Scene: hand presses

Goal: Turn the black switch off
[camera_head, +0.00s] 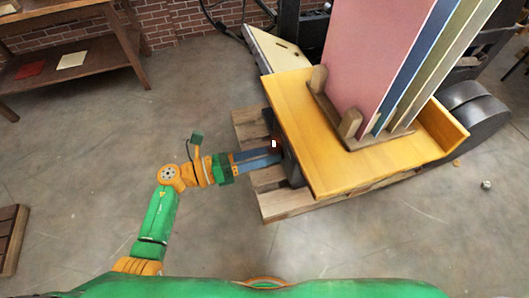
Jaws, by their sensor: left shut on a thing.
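The black switch (289,167) appears as a dark part at the left side of the yellow wooden table, under its edge. A small white spot with a reddish surround (274,144) shows just above my fingertips. My left gripper (277,157) reaches in from the left with its blue-grey fingers against this dark part. It is shut on what looks like the black switch, whose position is too small and covered to make out. My right gripper is not in view.
The yellow table (310,140) stands above a wooden pallet (290,212) and carries tall coloured boards (375,50) in a wooden rack. A brown wooden table (75,45) stands at the far left. The grey floor (90,170) around my left arm is clear.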

